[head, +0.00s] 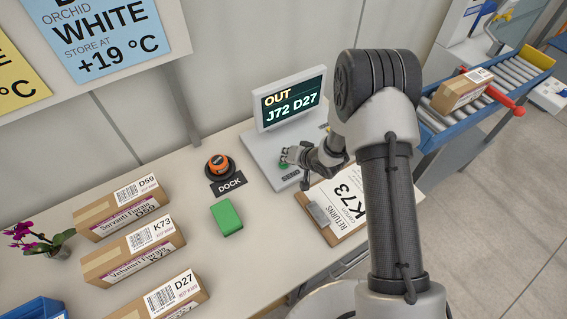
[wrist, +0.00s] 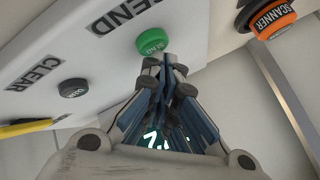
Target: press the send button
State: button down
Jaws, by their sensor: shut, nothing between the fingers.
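The green send button (wrist: 152,39) is on the pale console panel beside a label reading SEND in the wrist view. In the head view a bit of its green (head: 283,166) shows beside my gripper (head: 291,156), on the console base below the screen. My gripper (wrist: 168,60) is shut and empty, its fingertips at the button's edge in the wrist view. I cannot tell whether they touch it or whether it is pressed down. The screen (head: 291,101) reads OUT, J72 D27.
A dark clear button (wrist: 73,88) sits beside its CLEAR label. An orange scanner (head: 217,164) stands at the DOCK label (head: 228,185). A green block (head: 227,217), a clipboard (head: 322,216) and several labelled boxes (head: 142,249) lie on the bench. A roller conveyor (head: 510,76) is at right.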

jog(key=shift+f, duration=0.4)
jog(key=shift+r, duration=0.15)
dwell(0.4)
jog(key=shift+r+p, duration=0.55)
jog(key=shift+r, duration=0.2)
notch_tip(320, 180, up, 5)
jog(key=p, duration=0.4)
dwell(0.7)
